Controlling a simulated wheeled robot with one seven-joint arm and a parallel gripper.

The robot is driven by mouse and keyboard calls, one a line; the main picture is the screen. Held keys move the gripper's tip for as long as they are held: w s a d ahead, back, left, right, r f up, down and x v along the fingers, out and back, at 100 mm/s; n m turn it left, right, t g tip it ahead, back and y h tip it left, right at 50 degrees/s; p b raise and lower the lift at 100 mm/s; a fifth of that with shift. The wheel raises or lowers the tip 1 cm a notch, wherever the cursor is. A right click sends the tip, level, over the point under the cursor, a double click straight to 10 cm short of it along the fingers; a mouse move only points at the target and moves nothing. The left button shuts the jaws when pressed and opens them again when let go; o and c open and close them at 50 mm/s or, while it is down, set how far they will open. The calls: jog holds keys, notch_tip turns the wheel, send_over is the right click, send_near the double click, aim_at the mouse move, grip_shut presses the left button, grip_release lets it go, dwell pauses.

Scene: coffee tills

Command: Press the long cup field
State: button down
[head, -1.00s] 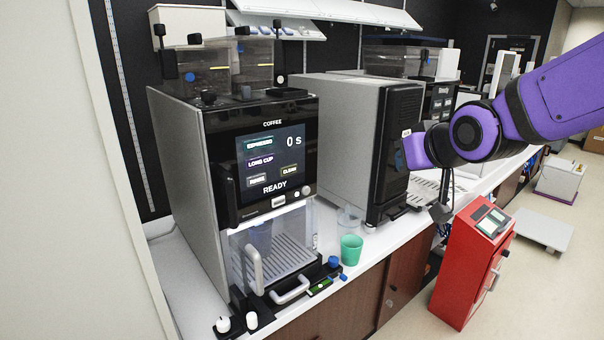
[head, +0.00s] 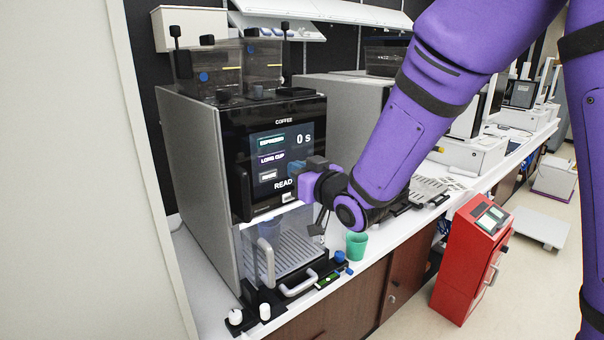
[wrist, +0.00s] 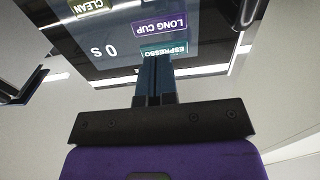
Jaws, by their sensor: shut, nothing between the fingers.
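The long cup field (head: 271,160) is a purple label on the dark screen of the coffee machine, between the espresso field (head: 271,141) and another light field lower down. In the wrist view, which is upside down, the long cup field (wrist: 160,27) shows clearly beyond my fingertips. The espresso field (wrist: 164,49) lies between it and the fingers. My gripper (head: 293,169) is shut and empty, in front of the screen's right part. In the wrist view its blue fingers (wrist: 155,62) point at the screen. I cannot tell whether they touch it.
A clean field (wrist: 90,7) shows in the wrist view. A green cup (head: 356,245) stands on the counter right of the machine's drip tray (head: 290,256). A red box-shaped unit (head: 470,262) stands on the floor at right. A second machine (head: 345,110) is behind my arm.

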aim_at(273, 158)
jog(key=shift+x, duration=3.3)
jog(key=shift+w, duration=0.1)
jog(key=shift+w+a, duration=0.3)
jog(key=shift+w, duration=0.15)
jog(key=shift+s+d, duration=0.1)
jog(key=shift+v, duration=2.6)
